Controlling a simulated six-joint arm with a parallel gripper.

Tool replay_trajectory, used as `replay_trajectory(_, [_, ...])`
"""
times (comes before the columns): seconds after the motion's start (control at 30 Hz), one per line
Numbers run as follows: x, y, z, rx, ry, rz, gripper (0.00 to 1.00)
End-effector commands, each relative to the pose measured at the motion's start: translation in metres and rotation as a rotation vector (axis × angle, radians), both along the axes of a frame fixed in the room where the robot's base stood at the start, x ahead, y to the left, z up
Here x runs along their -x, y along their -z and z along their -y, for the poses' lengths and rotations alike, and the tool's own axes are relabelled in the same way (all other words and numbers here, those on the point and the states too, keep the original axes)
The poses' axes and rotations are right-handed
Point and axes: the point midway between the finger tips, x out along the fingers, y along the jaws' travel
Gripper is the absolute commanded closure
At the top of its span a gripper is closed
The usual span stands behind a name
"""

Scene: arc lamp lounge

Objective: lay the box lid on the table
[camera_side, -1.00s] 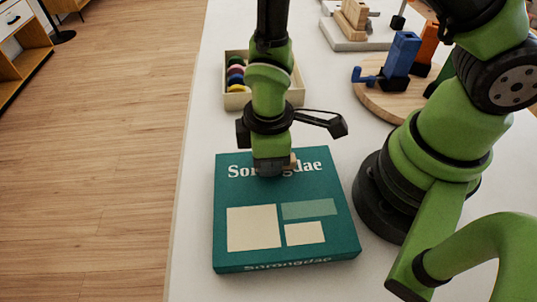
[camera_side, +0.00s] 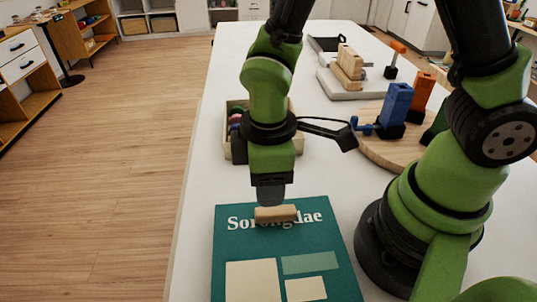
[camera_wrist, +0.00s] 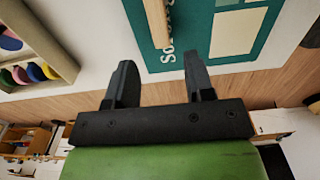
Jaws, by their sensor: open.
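The teal box lid (camera_side: 280,245), printed "Sorongdae" with cream and light green panels, lies flat on the white table (camera_side: 190,255). I cannot tell whether anything is under it. A small wooden handle (camera_side: 276,214) sits on its top near the lettering; it also shows in the wrist view (camera_wrist: 157,22). My gripper (camera_side: 270,198) points down just behind and above the handle, apart from it. In the wrist view, my gripper (camera_wrist: 158,66) has its two fingers spread with nothing held between them. The near edge of the lid is cut off in the side view.
A cream tray (camera_side: 240,155) of coloured discs stands behind my gripper. A round wooden board (camera_side: 375,148) with blue and orange (camera_side: 421,95) pieces is at the right. A pale slab (camera_side: 345,85) with wooden blocks is further back. Bare table shows left of the lid.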

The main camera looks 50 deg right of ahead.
Motion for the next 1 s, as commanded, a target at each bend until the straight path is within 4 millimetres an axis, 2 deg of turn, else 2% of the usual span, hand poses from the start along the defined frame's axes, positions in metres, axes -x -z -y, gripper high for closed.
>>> replay_trajectory(0.03, [-0.001,-0.011,0.0,-0.004,-0.001,0.008,0.51])
replay_trajectory(0.2, [-0.001,-0.035,0.0,-0.003,-0.001,0.004,0.51])
replay_trajectory(0.57, [0.0,-0.054,0.003,-0.011,0.032,0.014,0.51])
replay_trajectory(0.67, [-0.002,-0.074,0.013,-0.049,0.135,0.061,0.51])
replay_trajectory(0.77, [0.002,-0.106,0.029,-0.115,0.31,0.133,0.51])
replay_trajectory(0.9, [0.018,-0.148,0.054,-0.231,0.591,0.244,0.51])
replay_trajectory(1.0, [0.034,-0.171,0.069,-0.318,0.773,0.318,0.51])
